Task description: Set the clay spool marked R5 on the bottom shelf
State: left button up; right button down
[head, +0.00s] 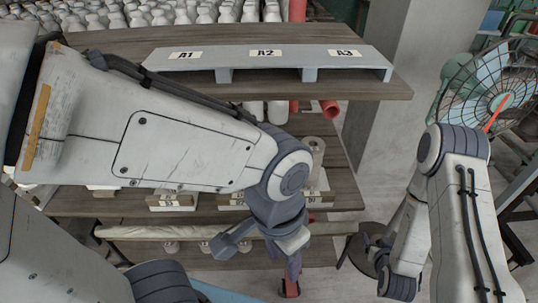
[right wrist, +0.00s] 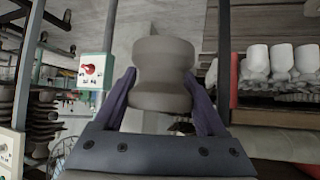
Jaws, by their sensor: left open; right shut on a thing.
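A grey clay spool (right wrist: 160,72) is between the purple fingers of my right gripper (right wrist: 162,95), which is shut on it in the right wrist view. No R5 mark shows on the side I see. In the head view my right gripper (head: 372,245) is at the lower right, beside the shelf rack, and the spool is mostly hidden there. My left gripper (head: 292,262) is open, in front of the rack's lower part; its arm hides much of the middle shelf. The bottom shelf (head: 190,262) shows only partly, with a few small pale spools at its back.
A grey riser (head: 270,55) marked A1, A2 and A3 stands on the top shelf (head: 402,88). Labelled blocks (head: 172,200) sit on the middle shelf (head: 345,196). A long pale roll (head: 150,232) lies below it. A fan (head: 490,85) stands at the right.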

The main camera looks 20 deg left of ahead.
jog(key=w+a+f+b, duration=0.1)
jog(key=w+f+b, duration=0.45)
jog(key=b, duration=0.95)
jog(key=w+a+f+b, duration=0.1)
jog(key=w+f+b, duration=0.2)
jog(key=f+b, duration=0.9)
jog(key=s+a+r+n+g+y+b, duration=0.1)
jog(key=s+a+r+n+y+b, duration=0.4)
jog(key=a, duration=0.4)
jog(key=s+a+r+n+g+y+b, duration=0.15)
jog(key=s+a+r+n+b, duration=0.3)
jog(key=a, duration=0.45)
jog(key=shift+m+y, duration=0.25)
jog(key=shift+m, duration=0.4)
jog(key=w+f+p, duration=0.1)
jog(key=w+f, duration=0.1)
jog(key=w, duration=0.1)
jog(key=w+f+p, duration=0.1)
jog(key=w+f, duration=0.2)
jog(key=w+d+f+p, duration=0.1)
jog(key=w+f, duration=0.1)
jog(key=w, duration=0.2)
jog(key=shift+f+p, duration=0.3)
jog(key=shift+f, duration=0.05)
notch_tip(320, 180, down, 4)
jog(key=b, duration=0.2)
jog(key=shift+b, duration=0.3)
jog(key=shift+r, duration=0.1)
